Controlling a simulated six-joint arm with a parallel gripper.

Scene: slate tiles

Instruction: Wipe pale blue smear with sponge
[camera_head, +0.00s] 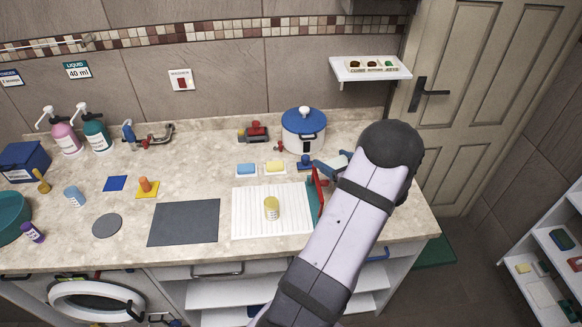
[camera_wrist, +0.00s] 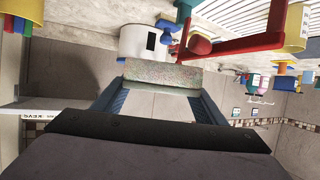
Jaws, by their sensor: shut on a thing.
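My gripper (camera_wrist: 161,78) is shut on a speckled grey-green block, which looks like a sponge (camera_wrist: 160,74), held crosswise between the blue fingers in the wrist view. In the head view my gripper (camera_head: 331,165) is over the right part of the counter, beside the blue-lidded pot, and largely hidden by my arm; I cannot make out the block there. A light blue block (camera_head: 247,170) and a yellow block (camera_head: 275,167) lie on white pads behind the ribbed white mat. I cannot make out a pale blue smear; my arm covers part of the counter.
The blue-lidded pot (camera_head: 304,133) and a red upright piece (camera_head: 318,190) are close to my gripper. A yellow can (camera_head: 271,208) stands on the ribbed white mat (camera_head: 245,222). A dark slate mat (camera_head: 185,222) lies bare to its left. Soap bottles stand at the back left.

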